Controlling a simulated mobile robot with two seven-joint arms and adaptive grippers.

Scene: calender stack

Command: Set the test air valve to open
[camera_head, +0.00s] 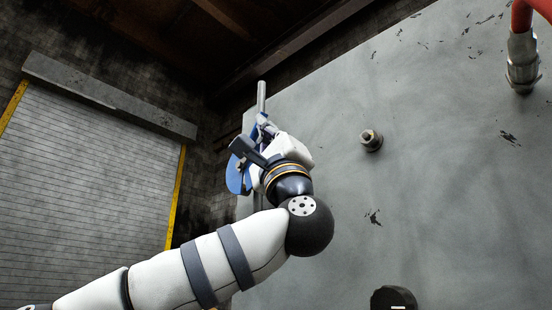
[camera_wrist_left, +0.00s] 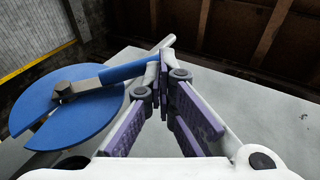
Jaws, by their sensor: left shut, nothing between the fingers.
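The test air valve shows in the left wrist view as a blue notched disc (camera_wrist_left: 42,101) with a grey lever on its hub. The lever ends in a blue sleeve (camera_wrist_left: 126,72) pointing right toward my fingers. In the head view the disc (camera_head: 236,176) is mostly hidden behind my left wrist. My left gripper (camera_wrist_left: 165,68) is shut and empty, its fingertips close to the end of the blue sleeve; I cannot tell whether they touch. In the head view my left gripper (camera_head: 263,128) is at the panel's left edge. My right gripper is out of view.
A large grey panel (camera_head: 430,180) fills the right side. It carries a small round fitting (camera_head: 371,141), a dark knob (camera_head: 393,298) and a red hose with a metal connector (camera_head: 522,65). A grey pipe (camera_head: 261,96) rises above my gripper. A shutter door (camera_head: 85,190) stands at left.

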